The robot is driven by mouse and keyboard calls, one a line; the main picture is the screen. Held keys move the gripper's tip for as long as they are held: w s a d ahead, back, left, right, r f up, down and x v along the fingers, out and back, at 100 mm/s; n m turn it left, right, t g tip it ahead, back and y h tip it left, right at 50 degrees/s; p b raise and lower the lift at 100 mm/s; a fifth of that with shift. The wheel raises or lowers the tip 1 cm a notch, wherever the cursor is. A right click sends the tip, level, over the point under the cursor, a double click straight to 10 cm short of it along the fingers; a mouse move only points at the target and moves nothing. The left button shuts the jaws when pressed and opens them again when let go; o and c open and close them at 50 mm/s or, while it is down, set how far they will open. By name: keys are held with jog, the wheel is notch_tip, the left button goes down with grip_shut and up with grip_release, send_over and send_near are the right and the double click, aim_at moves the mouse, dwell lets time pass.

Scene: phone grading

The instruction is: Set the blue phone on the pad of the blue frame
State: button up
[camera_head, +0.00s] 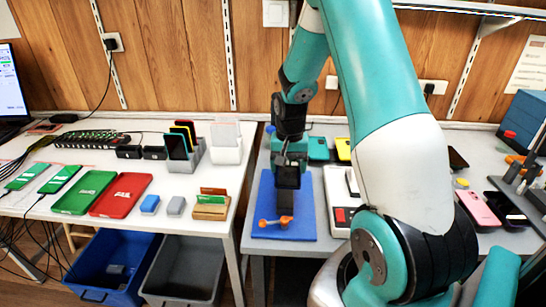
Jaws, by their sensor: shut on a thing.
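My gripper (291,160) is above the blue plate on the right-hand table, pointing down. It is shut on a dark, upright phone-like slab (288,178). The side facing the camera looks black, so I cannot tell whether this is the blue phone. The flat blue plate (305,222) is the only large blue base in view; I cannot make out a separate pad on it. An orange clamp-like piece (272,222) sits near its front. I cannot tell whether the slab touches anything below it, as a dark block (285,200) shows there.
A teal phone (318,148) and a yellow phone (344,148) lie behind. A white box with a red button (341,216) stands right of the plate. The left table holds green and red trays (120,194) and a phone rack (184,147). A gap separates the tables.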

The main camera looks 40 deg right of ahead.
aim_at(286, 195)
jog(key=shift+w+a+f, duration=0.1)
jog(key=shift+w+f, duration=0.1)
jog(key=shift+w, duration=0.05)
jog(key=shift+f+b, duration=0.6)
jog(key=shift+b, duration=0.1)
notch_tip(286, 195, down, 5)
jog(key=b, duration=0.4)
jog(key=shift+f+b, duration=0.45)
jog(key=shift+f, duration=0.2)
jog(key=shift+s+p, duration=0.1)
jog(key=shift+p, duration=0.25)
jog(key=shift+f, duration=0.35)
dwell(1.1)
jog(key=o, duration=1)
